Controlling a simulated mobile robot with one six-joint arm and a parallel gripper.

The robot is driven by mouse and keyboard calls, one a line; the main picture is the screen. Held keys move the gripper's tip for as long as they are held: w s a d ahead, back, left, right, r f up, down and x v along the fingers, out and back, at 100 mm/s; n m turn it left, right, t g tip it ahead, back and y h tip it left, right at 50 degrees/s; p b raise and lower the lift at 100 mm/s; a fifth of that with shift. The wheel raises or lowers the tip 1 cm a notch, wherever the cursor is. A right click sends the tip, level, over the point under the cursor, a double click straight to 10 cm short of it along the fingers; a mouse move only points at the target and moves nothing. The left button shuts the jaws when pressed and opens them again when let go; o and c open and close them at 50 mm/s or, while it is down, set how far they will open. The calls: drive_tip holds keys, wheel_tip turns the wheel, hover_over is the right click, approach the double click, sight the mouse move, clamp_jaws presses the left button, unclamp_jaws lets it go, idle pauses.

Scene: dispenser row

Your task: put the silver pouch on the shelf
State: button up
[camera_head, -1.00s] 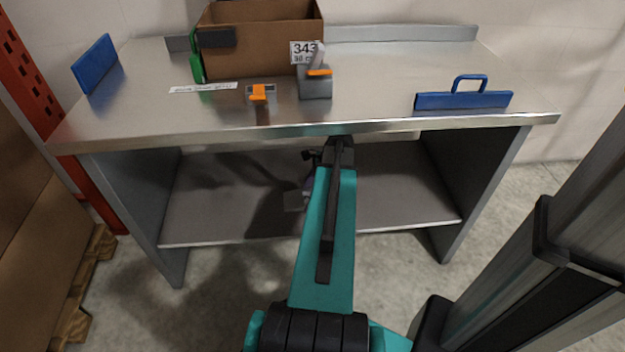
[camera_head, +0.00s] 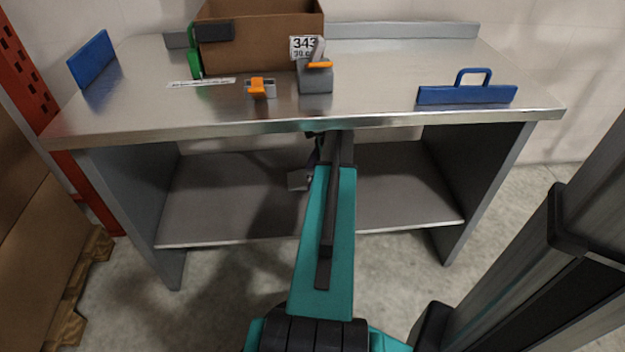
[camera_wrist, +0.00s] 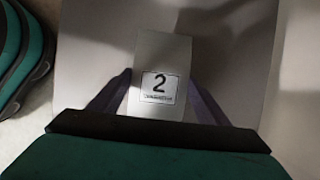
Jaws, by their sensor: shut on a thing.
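The silver pouch (camera_wrist: 163,55) fills the middle of the wrist view, with a white label reading "2" facing the camera. My gripper (camera_wrist: 158,98) is shut on it, one dark finger on each side. In the head view a small grey part of the pouch (camera_head: 298,180) shows left of my arm, below the tabletop edge. My gripper (camera_head: 313,163) is mostly hidden there by my arm and the table edge. The shelf (camera_head: 230,220) is the grey lower board of the workbench, and the pouch appears over it. I cannot tell whether they touch.
The steel tabletop (camera_head: 380,90) overhangs the shelf close above my arm. Side panels (camera_head: 125,205) bound it left and right. On top are a cardboard box (camera_head: 260,45), a tape dispenser (camera_head: 316,78) and a blue handled tool (camera_head: 466,94). The shelf's right part (camera_head: 405,195) is clear.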

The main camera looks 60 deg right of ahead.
drive_tip(key=shift+w+d, duration=0.4)
drive_tip(key=shift+d, duration=0.4)
drive_tip(key=shift+f+b, duration=1.1)
drive_tip(key=shift+f, duration=0.75)
drive_tip(key=o, duration=1.1)
drive_tip(key=shift+f, duration=0.1)
drive_tip(key=p+v, duration=0.4)
drive_tip(key=v, duration=0.8)
drive_tip(key=shift+r+p, duration=0.2)
drive_tip(key=shift+p, duration=0.1)
drive_tip(key=shift+w+a, duration=0.15)
